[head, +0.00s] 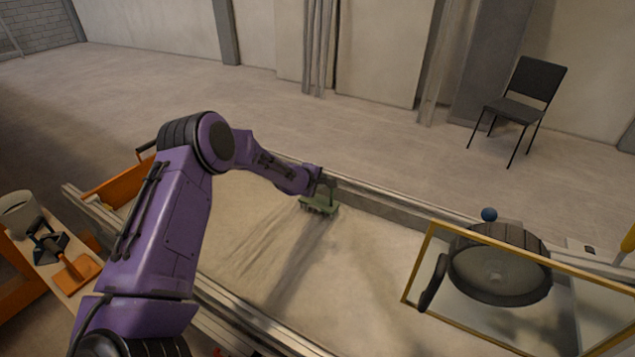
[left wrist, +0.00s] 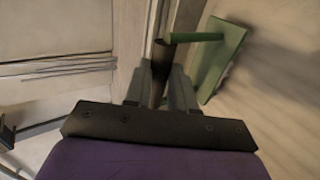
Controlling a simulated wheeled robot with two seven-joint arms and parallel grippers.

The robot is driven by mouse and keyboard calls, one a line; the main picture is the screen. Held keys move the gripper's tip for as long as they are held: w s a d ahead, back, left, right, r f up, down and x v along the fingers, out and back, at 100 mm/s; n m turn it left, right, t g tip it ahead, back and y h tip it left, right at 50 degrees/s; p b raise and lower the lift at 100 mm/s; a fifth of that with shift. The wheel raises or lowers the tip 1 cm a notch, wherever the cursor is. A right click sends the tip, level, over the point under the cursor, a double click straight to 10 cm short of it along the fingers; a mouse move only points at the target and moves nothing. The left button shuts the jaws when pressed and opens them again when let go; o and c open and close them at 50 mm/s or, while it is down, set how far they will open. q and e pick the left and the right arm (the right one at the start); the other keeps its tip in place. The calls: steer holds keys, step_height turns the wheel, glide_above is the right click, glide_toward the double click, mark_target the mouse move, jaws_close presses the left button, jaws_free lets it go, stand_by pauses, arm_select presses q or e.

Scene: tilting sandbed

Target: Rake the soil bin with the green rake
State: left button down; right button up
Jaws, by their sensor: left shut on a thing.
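The green rake (head: 318,207) is at the far side of the soil bin (head: 365,265), its head low on the pale soil with the teeth down. My left gripper (head: 326,182) is shut on the rake just above its head. Raked streaks run from the rake toward the near left. Whether the teeth touch the soil is unclear.
A yellow-framed clear panel (head: 415,262) stands at the right, with a dark wheel (head: 500,262) and a blue ball (head: 489,214) by it. Metal rails (head: 385,207) border the bin. An orange tray (head: 108,190) and a side bench with tools (head: 72,270) are at the left.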

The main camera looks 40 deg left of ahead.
arm_select(q)
step_height(320, 180, up, 9)
steer(key=p, duration=0.6)
steer(key=shift+w, duration=0.1)
